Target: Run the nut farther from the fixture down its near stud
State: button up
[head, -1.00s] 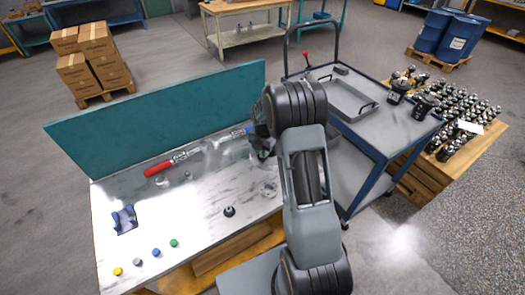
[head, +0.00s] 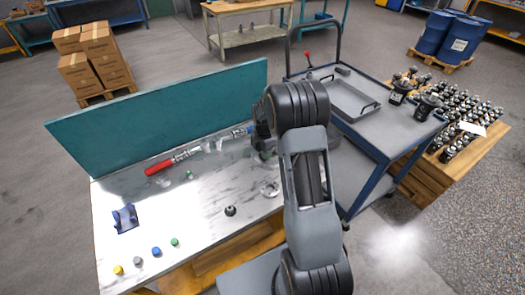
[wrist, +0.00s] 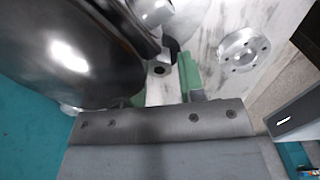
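My gripper (wrist: 165,78) shows at the middle of the wrist view, with its green right finger clear. The left finger is mostly hidden behind a large dark, glossy rounded body. A pale gap shows between the fingers, and I see nothing clearly clamped there. A small dark ring-like piece (wrist: 160,69) lies beyond the gap, apart from the right finger; whether it is a nut or a stud end I cannot tell. Bright metal parts (wrist: 154,12) stand above it. In the head view my arm hides most of the gripper and the fixture, and I cannot make out either nut.
The bench (head: 185,235) has a teal back panel (head: 160,115). A red-handled tool (head: 172,163), a blue stand (head: 125,218), a small black part (head: 230,211) and coloured caps lie on it. A round flange (wrist: 243,48) lies right of the gripper. A cart (head: 375,130) stands right.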

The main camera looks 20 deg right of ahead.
jog(key=shift+d, duration=0.25)
jog(key=shift+r, duration=0.45)
jog(key=shift+d+n, duration=0.15)
jog(key=shift+n, duration=0.45)
jog(key=shift+d+f+n, duration=0.1)
jog(key=shift+d+n, duration=0.15)
jog(key=shift+n, duration=0.45)
jog(key=n, duration=0.5)
jog(key=shift+a, duration=0.25)
jog(key=shift+s+n+b, duration=0.1)
jog(key=shift+n+b, duration=0.2)
jog(key=shift+n, duration=1)
jog(key=shift+a, duration=0.2)
